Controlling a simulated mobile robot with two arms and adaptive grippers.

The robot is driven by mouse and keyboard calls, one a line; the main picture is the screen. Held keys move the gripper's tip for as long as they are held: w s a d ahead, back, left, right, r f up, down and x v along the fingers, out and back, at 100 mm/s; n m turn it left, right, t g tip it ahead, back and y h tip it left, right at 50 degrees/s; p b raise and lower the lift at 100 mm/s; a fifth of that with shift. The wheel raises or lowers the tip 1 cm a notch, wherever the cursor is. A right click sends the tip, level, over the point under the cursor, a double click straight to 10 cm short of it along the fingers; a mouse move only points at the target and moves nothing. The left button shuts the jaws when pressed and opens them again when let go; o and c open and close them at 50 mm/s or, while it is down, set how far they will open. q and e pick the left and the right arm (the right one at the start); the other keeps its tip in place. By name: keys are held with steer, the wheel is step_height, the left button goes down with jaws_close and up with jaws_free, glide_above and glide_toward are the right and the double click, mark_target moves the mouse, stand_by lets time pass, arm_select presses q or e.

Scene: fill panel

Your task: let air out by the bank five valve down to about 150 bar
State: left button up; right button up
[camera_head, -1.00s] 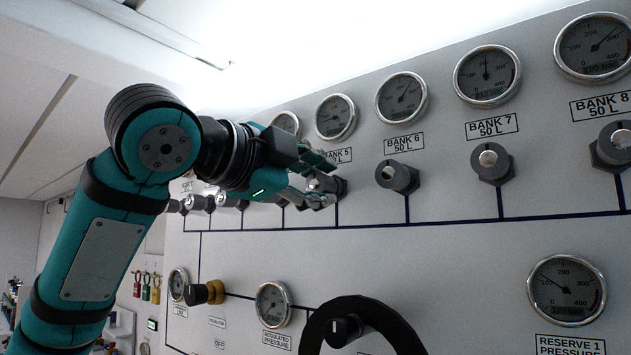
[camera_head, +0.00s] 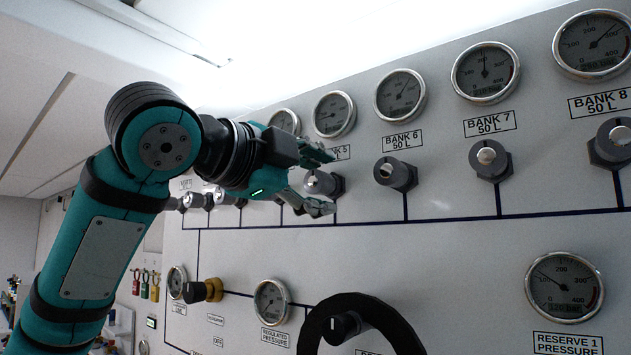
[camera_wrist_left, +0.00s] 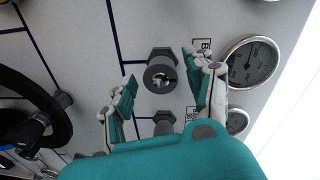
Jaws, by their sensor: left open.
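The bank five valve (camera_head: 322,184) is a grey knob with a bright centre on the white panel, below the bank five gauge (camera_head: 334,115). The bank five label is partly hidden by my gripper. My left gripper (camera_head: 322,181) is open at this valve, one finger above it and one below. In the left wrist view the valve (camera_wrist_left: 161,75) sits between and ahead of the spread fingers (camera_wrist_left: 165,88), with no clear contact. The gauge also shows there (camera_wrist_left: 250,62); its needle is too small to read surely. My right gripper is not in view.
The bank six valve (camera_head: 395,174) and bank seven valve (camera_head: 490,160) stick out to the right on the same row. A large black handwheel (camera_head: 375,306) stands out below. A yellow-collared knob (camera_head: 205,291) is at lower left.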

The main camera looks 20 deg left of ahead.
arm_select(q)
steer(key=v, duration=1.2)
stand_by(1.6)
